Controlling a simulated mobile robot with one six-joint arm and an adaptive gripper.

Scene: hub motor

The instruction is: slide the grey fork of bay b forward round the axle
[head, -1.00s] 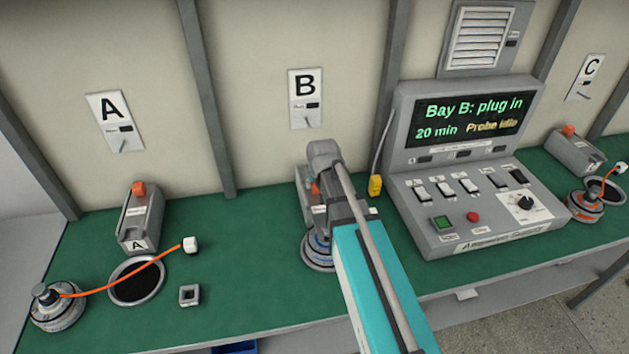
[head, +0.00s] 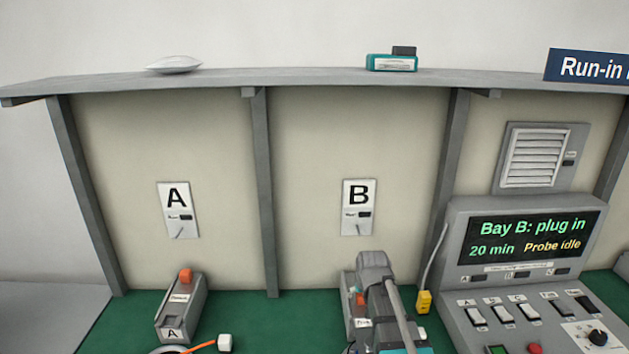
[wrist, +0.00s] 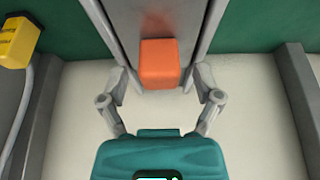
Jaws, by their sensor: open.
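The bay B unit shows in the head view as a grey housing (head: 348,306) below the B plate, partly hidden by my arm. Its orange tab (head: 360,299) shows beside my arm. In the wrist view the orange tab (wrist: 160,64) stands between two grey side walls. My gripper (wrist: 160,80) is open, with one finger on each side of the orange tab. I cannot tell whether the fingers touch it. The fork's prongs and the axle are not visible in either view now.
The control console (head: 530,240) stands right of bay B, its screen reading "Bay B: plug in". A yellow plug (head: 424,301) hangs beside bay B, also in the wrist view (wrist: 15,42). Bay A's unit (head: 180,308) is at left. Grey posts (head: 262,190) divide the bays.

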